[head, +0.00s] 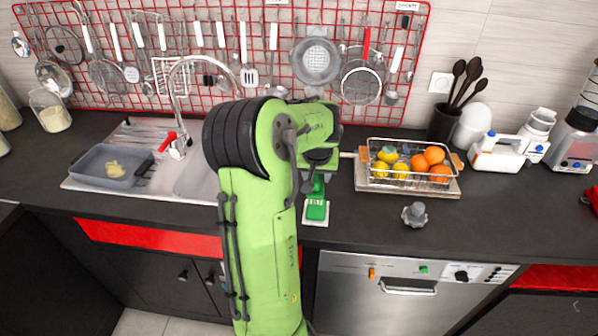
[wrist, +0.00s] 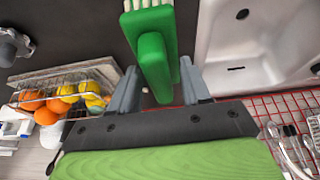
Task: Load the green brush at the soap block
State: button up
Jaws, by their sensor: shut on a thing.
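The green brush (wrist: 153,62) is between the two fingers of my gripper (wrist: 155,88) in the wrist view, and the gripper is shut on it. Its wide end reaches the top edge of that view, with white showing there. In the head view the green brush (head: 317,186) shows below my wrist, over the counter's front part. A small white piece (head: 315,223) lies at its lower end with green over it. I cannot tell whether this white piece is the soap block or bristles, or whether they touch. My arm hides the gripper's fingers in the head view.
A wire basket of fruit (head: 374,169) stands on a board to the right. A grey knobbed object (head: 415,214) is on the counter's front right. The sink (head: 194,178), faucet (head: 171,84) and a grey tub (head: 92,178) are left. A red grid (head: 270,60) with utensils hangs behind.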

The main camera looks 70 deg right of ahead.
jog(key=shift+f, duration=0.1)
jog(key=shift+s+f+b, duration=0.25)
jog(key=shift+b, duration=0.05)
notch_tip(320, 180, down, 5)
jog(key=b, duration=0.4)
jog(key=shift+d+f, duration=0.1)
jog(key=shift+f, duration=0.05)
jog(key=shift+f+b, duration=0.6)
dwell(1.5)
notch_tip(320, 180, up, 7)
jog(key=p, duration=0.5)
jog(key=shift+r, duration=0.15)
